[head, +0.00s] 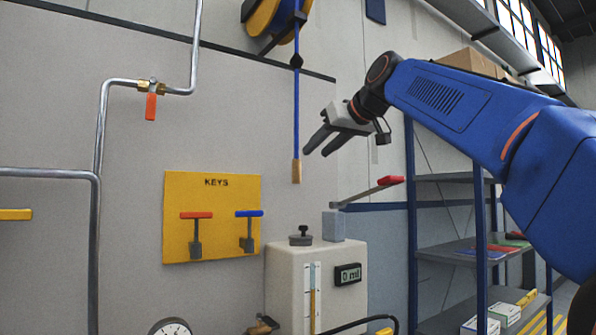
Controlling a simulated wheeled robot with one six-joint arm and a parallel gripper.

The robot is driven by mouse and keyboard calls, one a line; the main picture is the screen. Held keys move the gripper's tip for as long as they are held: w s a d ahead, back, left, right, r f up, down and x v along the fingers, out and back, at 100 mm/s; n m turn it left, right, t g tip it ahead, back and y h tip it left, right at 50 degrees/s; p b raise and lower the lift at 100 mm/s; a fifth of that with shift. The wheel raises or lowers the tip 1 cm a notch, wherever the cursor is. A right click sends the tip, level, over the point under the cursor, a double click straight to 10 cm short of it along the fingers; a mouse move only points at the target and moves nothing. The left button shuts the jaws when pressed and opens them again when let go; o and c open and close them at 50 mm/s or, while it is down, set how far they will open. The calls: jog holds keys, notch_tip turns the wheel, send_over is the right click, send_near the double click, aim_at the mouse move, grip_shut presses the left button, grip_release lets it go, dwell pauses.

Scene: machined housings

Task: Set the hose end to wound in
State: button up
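A black ball-shaped stop (296,61) sits on the hose just below the reel. The brass-coloured hose end (296,171) hangs at the bottom, well below the reel. My gripper (314,144) is to the right of the hose and a little above the hose end. Its two dark fingers point left and down and are spread apart with nothing seen between them. I cannot tell how far they are from the hose in depth.
A yellow KEYS board (212,217) holds two T-keys, red and blue. A beige tank (316,288) with a gauge and display stands below the hose end. A red-tipped lever (368,192) sticks out below my gripper. Shelving (450,180) is at right, pipes with a red-handled valve (151,103) at left.

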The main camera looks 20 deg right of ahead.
aim_at(299, 167)
jog(key=x, duration=1.2)
jog(key=shift+w+a+f, duration=0.1)
jog(key=shift+w, duration=0.1)
grip_shut()
